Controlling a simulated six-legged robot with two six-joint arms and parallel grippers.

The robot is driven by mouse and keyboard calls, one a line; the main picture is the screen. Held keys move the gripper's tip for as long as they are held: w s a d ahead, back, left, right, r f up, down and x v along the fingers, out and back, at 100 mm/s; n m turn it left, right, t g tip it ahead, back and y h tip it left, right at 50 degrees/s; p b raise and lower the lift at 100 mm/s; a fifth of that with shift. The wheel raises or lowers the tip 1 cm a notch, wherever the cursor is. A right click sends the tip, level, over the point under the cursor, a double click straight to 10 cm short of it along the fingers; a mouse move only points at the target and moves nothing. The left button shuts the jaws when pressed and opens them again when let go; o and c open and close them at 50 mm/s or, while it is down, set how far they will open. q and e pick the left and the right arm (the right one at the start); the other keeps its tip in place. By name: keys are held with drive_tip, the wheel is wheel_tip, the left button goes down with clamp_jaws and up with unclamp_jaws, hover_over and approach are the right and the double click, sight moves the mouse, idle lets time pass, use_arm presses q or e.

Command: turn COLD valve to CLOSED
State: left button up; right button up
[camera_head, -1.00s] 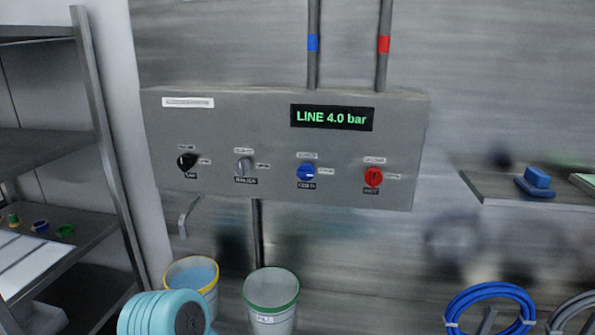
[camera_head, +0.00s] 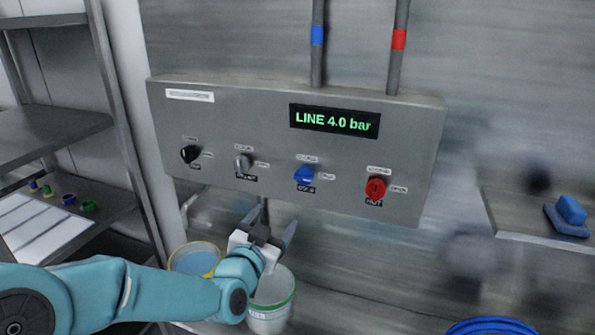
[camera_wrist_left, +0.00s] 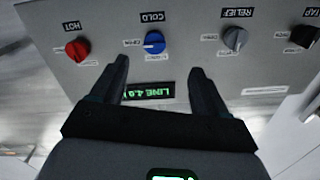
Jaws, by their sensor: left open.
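The blue COLD valve knob (camera_head: 304,175) is on the front of a grey panel (camera_head: 400,150), left of the red HOT knob (camera_head: 376,188). In the left wrist view the blue knob (camera_wrist_left: 155,42) lies ahead of my fingers, under a COLD label, with a light pointer mark across it. My left gripper (camera_head: 275,232) is open and empty, below the panel and lower left of the blue knob. In the left wrist view its two fingers (camera_wrist_left: 160,75) are spread, with a gap to the knob. My right gripper is not in view.
A grey RELIEF knob (camera_head: 243,162) and a black knob (camera_head: 189,154) are further left on the panel. The display (camera_head: 334,121) reads LINE 4.0 bar. Buckets (camera_head: 272,310) stand below my gripper; a shelf (camera_head: 500,225) is at right.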

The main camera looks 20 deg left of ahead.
use_arm(q)
wheel_tip(320, 180, up, 2)
drive_tip(key=d+r, duration=0.1)
drive_tip(key=d, duration=0.1)
drive_tip(key=p, duration=0.2)
approach(303, 177)
drive_tip(key=w+p, duration=0.4)
drive_tip(key=w, duration=0.4)
drive_tip(key=shift+w+d, duration=0.25)
drive_tip(key=shift+w, duration=0.3)
drive_tip(key=shift+w+f, duration=0.15)
drive_tip(key=shift+a, duration=0.2)
drive_tip(key=shift+d, duration=0.15)
drive_tip(key=c, duration=1)
drive_tip(key=shift+c, duration=0.2)
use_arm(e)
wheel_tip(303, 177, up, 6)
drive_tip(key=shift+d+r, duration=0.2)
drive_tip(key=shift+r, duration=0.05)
